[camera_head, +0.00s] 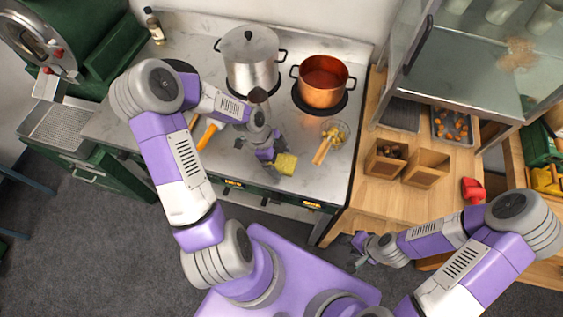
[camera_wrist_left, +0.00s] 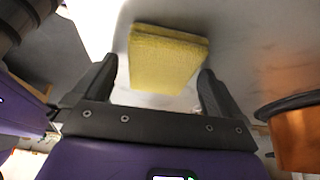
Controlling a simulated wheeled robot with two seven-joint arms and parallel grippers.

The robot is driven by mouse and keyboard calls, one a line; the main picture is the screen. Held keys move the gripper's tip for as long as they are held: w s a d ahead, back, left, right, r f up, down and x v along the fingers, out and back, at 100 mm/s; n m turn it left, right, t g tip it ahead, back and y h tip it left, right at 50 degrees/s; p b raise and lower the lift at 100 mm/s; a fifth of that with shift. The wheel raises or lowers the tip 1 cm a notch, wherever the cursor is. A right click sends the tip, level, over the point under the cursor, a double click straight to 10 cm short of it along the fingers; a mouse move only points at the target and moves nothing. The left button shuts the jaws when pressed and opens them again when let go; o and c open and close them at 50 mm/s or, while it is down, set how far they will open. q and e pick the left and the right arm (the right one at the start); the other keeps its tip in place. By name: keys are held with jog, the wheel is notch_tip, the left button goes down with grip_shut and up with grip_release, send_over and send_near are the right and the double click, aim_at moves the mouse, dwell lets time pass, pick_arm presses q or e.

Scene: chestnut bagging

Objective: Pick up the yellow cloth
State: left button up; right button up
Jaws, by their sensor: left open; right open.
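The yellow cloth (camera_head: 286,164) looks like a thick folded pad and lies on the grey counter near its front edge. My left gripper (camera_head: 268,157) is open just to the left of the cloth in the head view. In the left wrist view the cloth (camera_wrist_left: 167,58) lies ahead of and partly between the two open fingers of my left gripper (camera_wrist_left: 160,85). I cannot tell whether a finger touches it. My right gripper (camera_head: 358,250) is open and empty, low beside the wooden table, away from the cloth.
A silver lidded pot (camera_head: 250,62) and a copper pot (camera_head: 322,82) with red contents stand at the back of the stove. An orange-handled tool (camera_head: 208,135) lies to the left. Wooden boxes (camera_head: 426,169) stand on the right table.

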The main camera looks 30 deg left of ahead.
aim_at(280, 161)
pick_arm(q)
jog(key=c, duration=1)
notch_tip(280, 161, up, 10)
jog(key=shift+r+p, duration=0.1)
jog(key=shift+p, duration=1.1)
jog(key=shift+c, duration=0.3)
